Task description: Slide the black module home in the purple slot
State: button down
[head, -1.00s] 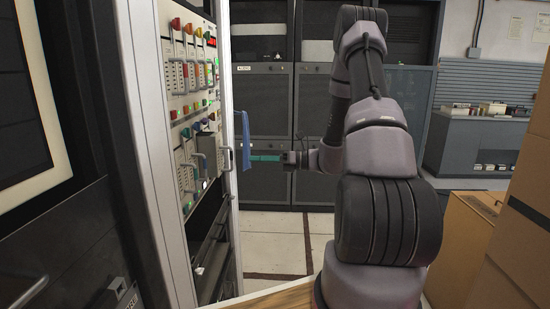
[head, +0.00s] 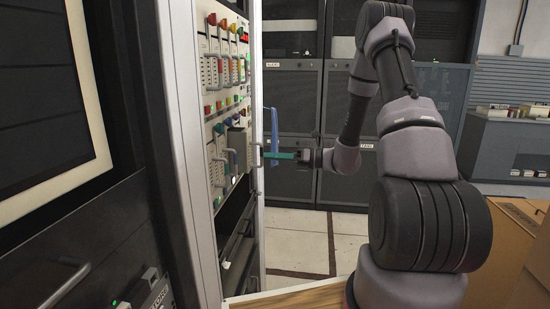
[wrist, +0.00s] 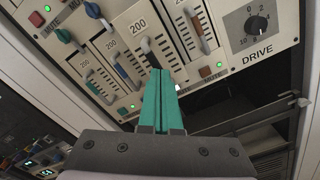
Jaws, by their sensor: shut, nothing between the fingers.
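In the head view one module (head: 238,147) stands out from the lower row of the rack panel; its side looks dark grey and it has a pale handle. I cannot tell for sure that it is the black module. My gripper (head: 268,155) has teal fingers, shut and empty, pointing at the panel close to the standing-out module's handle. The fingers also show in the wrist view (wrist: 160,75). Whether they touch anything is unclear. No purple marking can be made out.
A DRIVE panel with a black knob (wrist: 256,24) is right of the modules in the wrist view. Below is a dark open bay (wrist: 240,105). A blue strip (head: 274,135) hangs at the rack's edge. Cardboard boxes (head: 510,240) stand at right; floor (head: 298,235) behind is clear.

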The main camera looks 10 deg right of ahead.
jog(key=shift+x, duration=3.2)
jog(key=shift+d, duration=0.1)
jog(key=v, duration=1.2)
jog(key=s+a+r+n+g+h, duration=0.3)
jog(key=s+r+n+h, duration=0.1)
jog(key=s+r+n, duration=0.3)
jog(key=s+a+r+n+g+h, duration=0.2)
jog(key=s+r+n+g+h, duration=0.15)
jog(key=s+n, duration=0.45)
jog(key=s+d+r+n+t+h, duration=0.5)
jog(key=s+r+n+t+h, duration=0.1)
jog(key=s+r+n, duration=0.4)
jog(key=shift+d+r+n+t+h, duration=0.2)
jog(key=shift+r+n+t+h, duration=0.15)
jog(key=shift+r+h, duration=0.15)
